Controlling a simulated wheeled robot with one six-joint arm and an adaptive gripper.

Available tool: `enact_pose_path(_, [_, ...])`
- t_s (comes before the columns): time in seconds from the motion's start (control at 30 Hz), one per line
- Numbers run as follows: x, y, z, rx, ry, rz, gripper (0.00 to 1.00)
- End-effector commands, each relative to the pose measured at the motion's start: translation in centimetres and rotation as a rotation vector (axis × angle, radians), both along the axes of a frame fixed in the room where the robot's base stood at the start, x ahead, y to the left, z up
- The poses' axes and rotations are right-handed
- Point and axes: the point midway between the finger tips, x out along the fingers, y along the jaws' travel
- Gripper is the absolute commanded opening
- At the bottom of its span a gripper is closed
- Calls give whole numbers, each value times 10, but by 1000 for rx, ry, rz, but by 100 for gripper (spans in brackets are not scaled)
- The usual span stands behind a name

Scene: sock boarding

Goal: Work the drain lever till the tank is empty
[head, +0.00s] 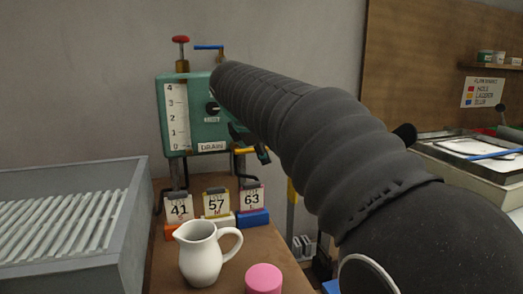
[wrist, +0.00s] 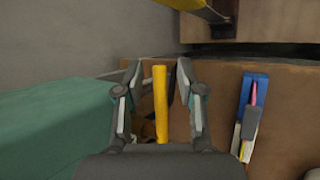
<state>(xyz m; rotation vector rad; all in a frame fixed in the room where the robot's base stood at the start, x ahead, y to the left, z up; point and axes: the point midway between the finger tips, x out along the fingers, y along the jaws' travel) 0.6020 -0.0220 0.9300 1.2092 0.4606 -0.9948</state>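The green tank (head: 200,125) is on the back wall, with a white 0 to 4 scale (head: 177,115) on its left; I cannot read a level on it. A label reading DRAIN (head: 212,147) is at its lower right. The yellow drain lever (head: 246,151) sticks out to the right beside that label. In the wrist view the lever (wrist: 160,105) lies lengthwise between the fingers of my gripper (wrist: 158,76), with a gap on both sides. The fingers are apart. In the head view my gripper (head: 254,143) is at the lever, mostly hidden behind my arm.
Number cards (head: 216,204) stand in coloured holders below the tank. A white jug (head: 203,252) and a pink cylinder (head: 264,278) are in front on the brown top. A grey ribbed tray (head: 130,225) is at left. A red-topped valve (head: 181,40) and blue handle (head: 208,47) rise above the tank.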

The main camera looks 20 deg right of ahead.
Motion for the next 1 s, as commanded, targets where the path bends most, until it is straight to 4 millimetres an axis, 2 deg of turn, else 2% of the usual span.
enact_pose_path(0.23, [-1,0,1,-1,1,-1,38])
enact_pose_path(0.37, [-5,4,7,-2,-1,1,38])
enact_pose_path(0.8, [-47,36,69,-1,-3,3,38])
enact_pose_path(1.0, [-59,45,86,-1,-1,3,38])
